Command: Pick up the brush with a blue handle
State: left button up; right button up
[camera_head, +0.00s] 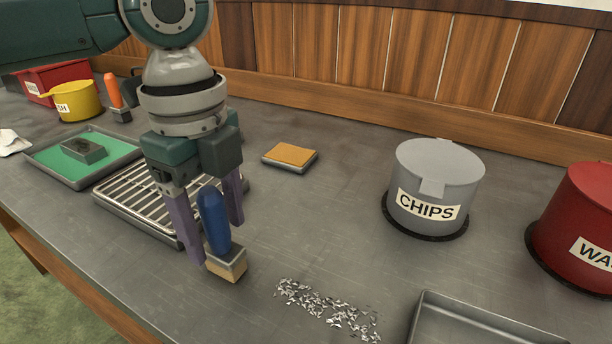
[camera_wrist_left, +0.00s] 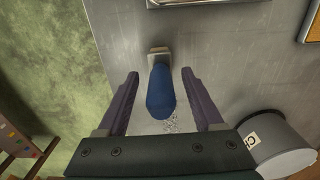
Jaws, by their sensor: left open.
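The brush with a blue handle (camera_head: 213,222) stands upright near the front edge of the table, with its pale bristle block (camera_head: 226,268) at the bottom. My left gripper (camera_head: 220,241) is right above and around it, its two purple fingers on either side of the handle. In the left wrist view the blue handle (camera_wrist_left: 160,92) lies between the open fingers (camera_wrist_left: 160,73), with a gap on both sides. The handle's far side is hidden. My right gripper is in neither view.
A wire rack (camera_head: 128,205) stands just left of the brush. Metal chips (camera_head: 325,308) lie to its right. A grey CHIPS bin (camera_head: 436,180), a red bin (camera_head: 585,222) and an orange sponge (camera_head: 290,155) stand further off. An orange-handled brush (camera_head: 114,92) stands at the back left.

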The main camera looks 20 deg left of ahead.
pick_arm(q)
jog(key=shift+f, duration=0.1)
jog(key=shift+c, duration=0.2)
grip_shut()
dwell(0.4)
